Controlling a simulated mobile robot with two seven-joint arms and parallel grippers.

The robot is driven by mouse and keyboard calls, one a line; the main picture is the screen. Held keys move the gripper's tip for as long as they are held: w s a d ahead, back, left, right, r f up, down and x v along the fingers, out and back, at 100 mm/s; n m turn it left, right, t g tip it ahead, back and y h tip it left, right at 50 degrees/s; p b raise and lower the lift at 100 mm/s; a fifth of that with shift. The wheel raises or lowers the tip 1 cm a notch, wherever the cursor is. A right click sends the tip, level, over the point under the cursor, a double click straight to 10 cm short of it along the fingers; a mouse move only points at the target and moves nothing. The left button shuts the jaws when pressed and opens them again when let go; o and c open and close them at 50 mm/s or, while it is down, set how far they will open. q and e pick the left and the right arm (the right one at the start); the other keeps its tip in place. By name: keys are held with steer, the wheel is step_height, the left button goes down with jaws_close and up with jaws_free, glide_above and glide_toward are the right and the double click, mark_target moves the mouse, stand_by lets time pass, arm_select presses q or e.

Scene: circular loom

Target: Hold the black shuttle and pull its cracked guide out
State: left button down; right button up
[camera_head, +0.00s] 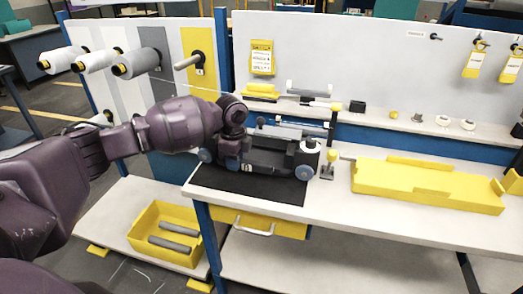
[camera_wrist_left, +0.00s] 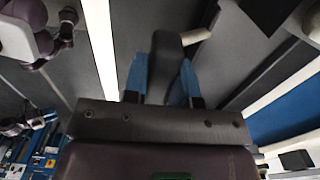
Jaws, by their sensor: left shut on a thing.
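The black shuttle (camera_head: 280,165) rests on the dark mat (camera_head: 250,188), with blue wheels at its ends and a white spool near its right end. My left gripper (camera_head: 234,158) is over the shuttle's left part, its fingers mostly hidden there. In the left wrist view my gripper's two blue fingers (camera_wrist_left: 169,88) are closed on a dark grey piece (camera_wrist_left: 167,55), which looks like part of the shuttle. I cannot make out the cracked guide. My right gripper is not in view.
A yellow tray (camera_head: 430,187) lies on the bench at the right. A small post with a yellow top (camera_head: 330,157) stands just right of the shuttle. Grey bars lie behind it. A yellow bin (camera_head: 165,235) with grey rolls sits on the lower shelf. Bench front right of the mat is clear.

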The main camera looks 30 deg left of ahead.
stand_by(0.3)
arm_select(q)
steer(key=c, duration=0.8)
jaws_free()
steer(key=shift+c, duration=0.2)
step_height(320, 180, up, 12)
